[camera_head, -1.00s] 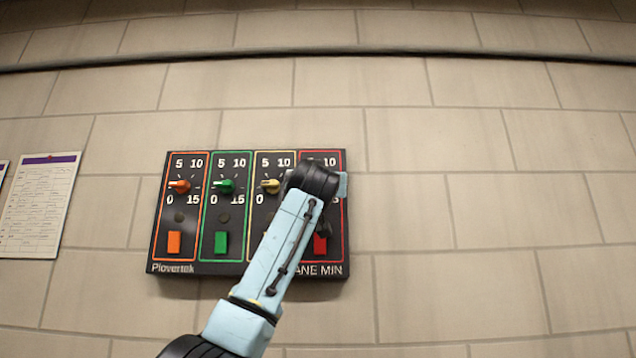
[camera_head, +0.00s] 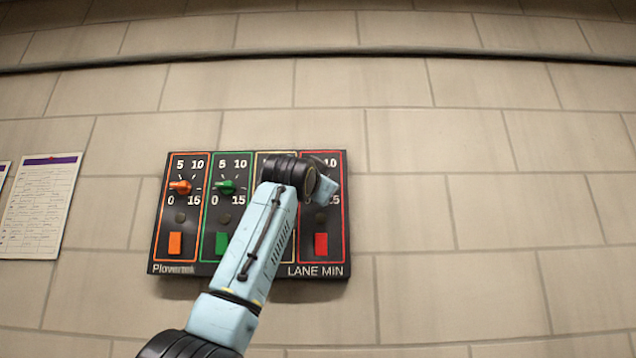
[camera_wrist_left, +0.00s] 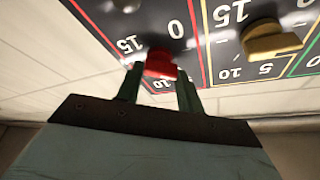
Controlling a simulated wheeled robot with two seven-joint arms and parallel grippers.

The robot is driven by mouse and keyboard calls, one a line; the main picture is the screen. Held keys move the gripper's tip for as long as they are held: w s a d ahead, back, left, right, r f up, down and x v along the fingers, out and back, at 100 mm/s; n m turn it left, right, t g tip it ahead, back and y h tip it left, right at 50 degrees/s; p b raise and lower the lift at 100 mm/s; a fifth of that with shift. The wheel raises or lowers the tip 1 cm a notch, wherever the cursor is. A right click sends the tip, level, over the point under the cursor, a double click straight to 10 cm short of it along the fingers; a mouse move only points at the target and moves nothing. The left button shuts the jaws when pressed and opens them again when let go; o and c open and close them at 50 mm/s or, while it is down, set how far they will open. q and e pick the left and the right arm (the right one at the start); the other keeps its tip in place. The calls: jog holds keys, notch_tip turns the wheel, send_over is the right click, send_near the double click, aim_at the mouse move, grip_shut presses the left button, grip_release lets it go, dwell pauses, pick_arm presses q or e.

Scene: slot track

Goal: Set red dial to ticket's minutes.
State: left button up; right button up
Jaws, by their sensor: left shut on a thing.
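The red dial (camera_wrist_left: 160,65) sits in the red-framed column of the black panel (camera_head: 215,262). In the left wrist view, which shows the panel upside down, the two green fingers of my left gripper (camera_wrist_left: 160,78) stand on either side of the dial and are shut on it. The numbers 0, 5, 10 and 15 ring each dial. I cannot tell which mark the red dial points at. In the head view my arm hides the red dial and my fingers. The sheet (camera_head: 42,205) on the wall at left has a purple header; its writing is too small to read.
An orange dial (camera_head: 180,187) and a green dial (camera_head: 226,187) show on the panel. A yellow dial (camera_wrist_left: 272,40) is close beside my gripper in the wrist view. A red button (camera_head: 321,244) sits low in the red column. The wall right of the panel is bare.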

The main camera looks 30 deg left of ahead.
dwell(0.4)
pick_arm(q)
jog(key=o, duration=1)
jog(key=b+v, duration=0.8)
jog(key=v, duration=0.5)
jog(key=shift+s+d, duration=0.15)
jog(key=shift+s, duration=0.05)
